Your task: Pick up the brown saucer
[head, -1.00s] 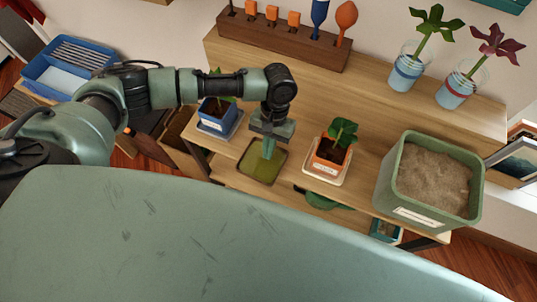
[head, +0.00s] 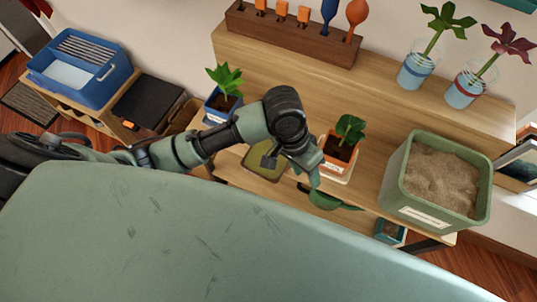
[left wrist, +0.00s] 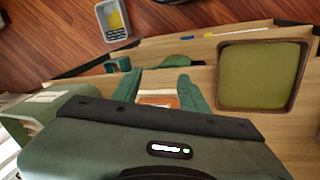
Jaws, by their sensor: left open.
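A square saucer (head: 262,172) with a brown rim and an olive-green inside lies empty on the wooden shelf, partly hidden by my left arm in the head view. It shows whole in the left wrist view (left wrist: 222,78), to the right of my fingers. My left gripper (head: 313,179) is open and empty, right of the saucer and close to the left side of the orange pot's saucer. In the left wrist view its fingers (left wrist: 160,88) point away, with part of an orange-and-white thing between them. My right gripper is not in view.
An orange pot (head: 341,151) with a plant stands right of the saucer. A blue pot (head: 218,107) with a plant stands left. A green bin of soil (head: 435,212) stands at the right. A green object (head: 333,201) sits lower, at the shelf's front.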

